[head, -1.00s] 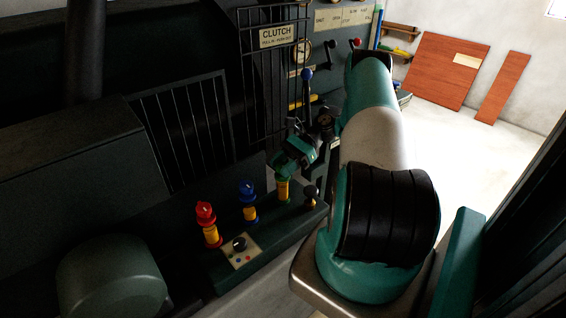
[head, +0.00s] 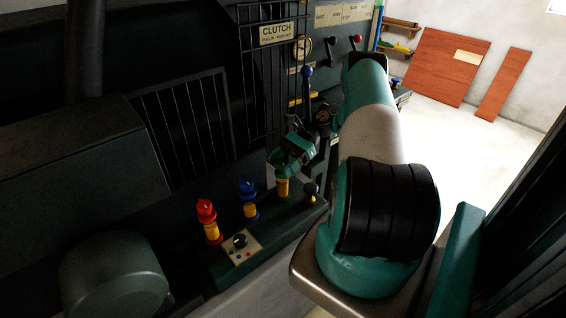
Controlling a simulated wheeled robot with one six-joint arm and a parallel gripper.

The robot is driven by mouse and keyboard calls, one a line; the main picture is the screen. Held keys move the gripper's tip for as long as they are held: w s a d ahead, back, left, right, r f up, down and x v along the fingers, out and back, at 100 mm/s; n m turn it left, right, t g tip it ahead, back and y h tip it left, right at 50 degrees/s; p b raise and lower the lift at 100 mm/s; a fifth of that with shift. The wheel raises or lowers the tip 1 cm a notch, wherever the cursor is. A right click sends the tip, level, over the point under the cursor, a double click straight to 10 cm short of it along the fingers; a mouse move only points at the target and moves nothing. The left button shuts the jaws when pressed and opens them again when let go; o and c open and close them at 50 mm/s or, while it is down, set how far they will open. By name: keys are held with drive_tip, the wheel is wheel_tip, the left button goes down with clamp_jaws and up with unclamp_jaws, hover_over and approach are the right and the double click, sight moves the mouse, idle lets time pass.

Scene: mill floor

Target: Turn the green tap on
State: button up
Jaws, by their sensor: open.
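The green tap (head: 283,187) is the rightmost of three taps on the dark ledge of the machine. Its yellow stem shows below my gripper. My gripper (head: 284,168) is at the top of the green tap, reaching down from the upper right. It is open, with its fingers around or just at the handle. The gripper hides most of the handle, so I cannot tell which way it points or whether the fingers touch it.
A blue tap (head: 248,196) and a red tap (head: 207,218) stand to the left. A small panel with a black knob (head: 240,241) sits in front. A black-knobbed lever (head: 310,190) stands close to the right. A blue-knobbed lever (head: 307,73) and barred guard rise behind.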

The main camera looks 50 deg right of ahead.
sight(282, 163)
wheel_tip(282, 163, up, 20)
drive_tip(key=p, duration=1.9)
drive_tip(key=shift+p, duration=0.35)
drive_tip(key=shift+o, duration=0.3)
drive_tip(key=w+f+n+g+h+b, duration=0.15)
drive_tip(key=w+f+h+b, duration=0.35)
drive_tip(key=b, duration=0.5)
drive_tip(key=s+r+n+g+h+b, duration=0.25)
drive_tip(key=s+h+b, duration=0.25)
drive_tip(key=h+b, duration=0.3)
drive_tip(key=shift+t, duration=0.5)
wheel_tip(282, 163, down, 17)
drive_tip(key=p, duration=0.3)
drive_tip(key=shift+r+p, duration=0.15)
drive_tip(key=shift+p, duration=0.15)
